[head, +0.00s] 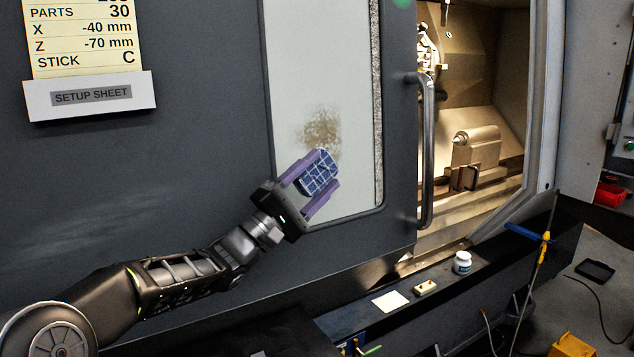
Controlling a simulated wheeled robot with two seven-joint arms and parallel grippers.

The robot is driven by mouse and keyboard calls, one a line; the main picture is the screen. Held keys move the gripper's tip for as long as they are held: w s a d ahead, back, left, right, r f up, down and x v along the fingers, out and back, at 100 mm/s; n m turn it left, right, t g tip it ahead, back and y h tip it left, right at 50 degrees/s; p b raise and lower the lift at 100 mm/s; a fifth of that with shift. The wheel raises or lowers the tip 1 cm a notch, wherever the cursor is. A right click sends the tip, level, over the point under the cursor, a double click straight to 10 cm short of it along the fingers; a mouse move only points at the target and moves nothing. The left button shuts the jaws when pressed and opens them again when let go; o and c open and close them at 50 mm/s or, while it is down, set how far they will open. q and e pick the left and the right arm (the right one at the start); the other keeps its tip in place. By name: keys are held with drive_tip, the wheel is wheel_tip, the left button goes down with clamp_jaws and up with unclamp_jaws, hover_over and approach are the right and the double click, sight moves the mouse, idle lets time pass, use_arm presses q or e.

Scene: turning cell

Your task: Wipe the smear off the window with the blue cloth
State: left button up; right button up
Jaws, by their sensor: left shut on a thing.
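The window (320,60) is a tall pale pane in the dark grey machine door. A brown speckled smear (321,130) is on its lower middle part. My left gripper (318,182) has purple fingers and is shut on the blue cloth (317,173), a folded checked piece with pale lines. The cloth is just below the smear in the picture, and its top edge comes close to the smear's lower edge. I cannot tell whether the cloth touches the glass. My right gripper is not in view.
A vertical door handle (427,150) stands right of the window, beside the open lathe interior (475,110). A setup sheet holder (90,95) is on the door at upper left. On the ledge below are a white jar (462,263), a pale note (390,301) and a small block (426,287).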

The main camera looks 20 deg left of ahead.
use_arm(q)
drive_tip(key=shift+w+a, duration=0.1)
drive_tip(key=w+a, duration=0.1)
drive_tip(key=w+a+p, duration=0.2)
drive_tip(key=a, duration=0.1)
drive_tip(key=shift+w+a+f, duration=0.1)
drive_tip(key=shift+w+f, duration=0.2)
drive_tip(key=shift+a, duration=0.1)
idle(0.8)
drive_tip(key=shift+r, duration=0.1)
drive_tip(key=w+d, duration=0.1)
drive_tip(key=w+d+p, duration=0.1)
drive_tip(key=w, duration=0.1)
drive_tip(key=shift+w+d+f+p, duration=0.15)
drive_tip(key=shift+d+f+p, duration=0.15)
drive_tip(key=shift+d+p, duration=0.1)
